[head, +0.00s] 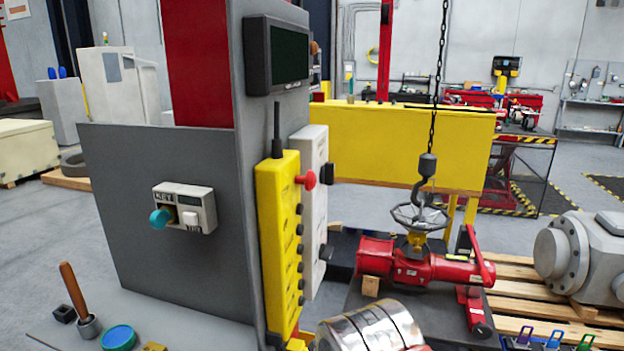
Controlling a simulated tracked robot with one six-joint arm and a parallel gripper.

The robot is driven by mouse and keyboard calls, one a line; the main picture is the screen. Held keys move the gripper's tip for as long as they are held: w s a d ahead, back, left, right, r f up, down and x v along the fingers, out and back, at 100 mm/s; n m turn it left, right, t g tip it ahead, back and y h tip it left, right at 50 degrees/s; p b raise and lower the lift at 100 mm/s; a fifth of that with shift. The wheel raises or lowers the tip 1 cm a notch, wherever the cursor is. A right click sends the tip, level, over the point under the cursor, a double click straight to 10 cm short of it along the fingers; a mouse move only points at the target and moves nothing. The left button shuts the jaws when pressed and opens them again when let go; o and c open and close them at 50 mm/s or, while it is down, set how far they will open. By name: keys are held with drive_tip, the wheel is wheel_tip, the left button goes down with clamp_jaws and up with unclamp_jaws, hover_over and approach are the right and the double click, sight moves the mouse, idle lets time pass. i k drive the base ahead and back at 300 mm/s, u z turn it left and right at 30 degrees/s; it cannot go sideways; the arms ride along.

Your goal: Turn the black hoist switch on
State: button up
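A white box (315,145) is mounted on the side of the grey cabinet, just behind the yellow pendant. A black switch knob (327,173) sticks out from its right face; this looks like the hoist switch. I see it edge-on, so I cannot tell its setting. The yellow hoist pendant (277,245) stands upright in front of the box, with a red mushroom button (306,180), several black buttons down its right face and a black antenna on top. A hoist hook (427,166) hangs on a chain above the red valve actuator (425,265). My gripper is not in view.
The grey cabinet (170,260) carries a dark screen (277,55) and a small box with a teal knob (160,219). A metal cylinder (372,328) lies at bottom centre. A wooden-handled tool (74,290) stands lower left.

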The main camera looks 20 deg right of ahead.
sight(326, 177)
drive_tip(key=u, duration=1.35)
drive_tip(key=k, duration=0.9)
drive_tip(key=z, duration=1.4)
drive_tip(key=i, duration=0.55)
